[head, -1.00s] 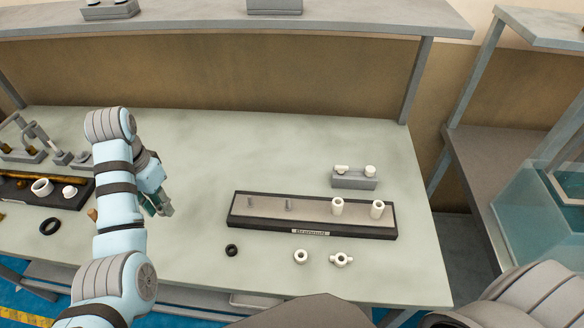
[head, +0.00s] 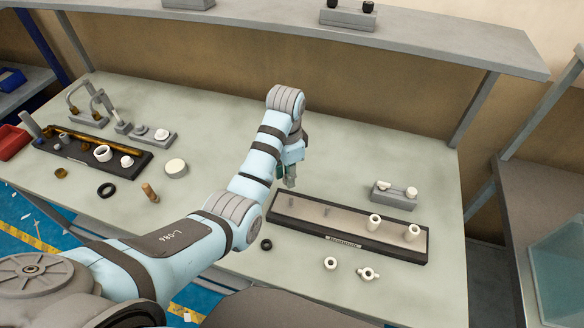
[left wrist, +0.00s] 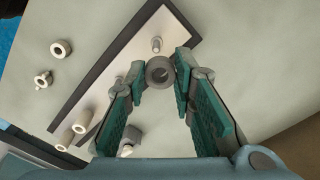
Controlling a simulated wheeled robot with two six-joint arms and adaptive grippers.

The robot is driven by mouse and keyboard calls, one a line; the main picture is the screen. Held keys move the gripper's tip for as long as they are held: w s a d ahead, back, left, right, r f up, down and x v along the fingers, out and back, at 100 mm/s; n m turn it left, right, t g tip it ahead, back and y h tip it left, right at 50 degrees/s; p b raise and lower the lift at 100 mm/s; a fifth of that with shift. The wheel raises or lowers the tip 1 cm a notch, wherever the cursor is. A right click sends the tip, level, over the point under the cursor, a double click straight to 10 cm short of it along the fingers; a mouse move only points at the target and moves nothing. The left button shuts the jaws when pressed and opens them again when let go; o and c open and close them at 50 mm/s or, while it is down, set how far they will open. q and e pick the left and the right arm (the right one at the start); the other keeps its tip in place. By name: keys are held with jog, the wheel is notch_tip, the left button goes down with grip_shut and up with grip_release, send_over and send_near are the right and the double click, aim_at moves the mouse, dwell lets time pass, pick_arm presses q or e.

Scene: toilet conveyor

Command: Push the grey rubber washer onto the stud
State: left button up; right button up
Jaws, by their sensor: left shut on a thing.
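My left gripper (left wrist: 160,68) is shut on the grey rubber washer (left wrist: 160,60), which shows as a ring between the teal fingers' tips in the left wrist view. In the head view my left gripper (head: 290,184) is over the left end of the long dark-edged fixture (head: 385,246). A thin upright stud (head: 291,201) stands there, and another stud (head: 325,212) to its right. In the left wrist view a stud (left wrist: 156,44) shows just beyond the washer, apart from it in the picture. The washer's height above the stud is unclear. My right gripper is not in view.
Two white tubes (head: 374,222) stand on the fixture's right half. A black ring (head: 266,244), a white ring (head: 330,263) and a white eared part (head: 368,274) lie in front. A grey block (head: 395,196) stands behind. A dark tray (head: 130,170) is at left.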

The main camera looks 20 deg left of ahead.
pick_arm(q)
jog(key=shift+d+f, duration=0.15)
jog(key=shift+d, duration=0.15)
jog(key=shift+d+f+b, duration=0.3)
jog(key=shift+f+b, duration=0.05)
jog(key=shift+f, duration=0.3)
jog(key=f, duration=0.1)
jog(key=f+b, duration=0.1)
jog(key=f, duration=0.2)
jog(key=shift+a, duration=0.3)
jog(key=shift+d+f+b, duration=0.1)
jog(key=shift+f+b, duration=0.15)
jog(key=shift+b, duration=0.05)
jog(key=shift+r, duration=0.1)
jog(key=shift+p, duration=0.6)
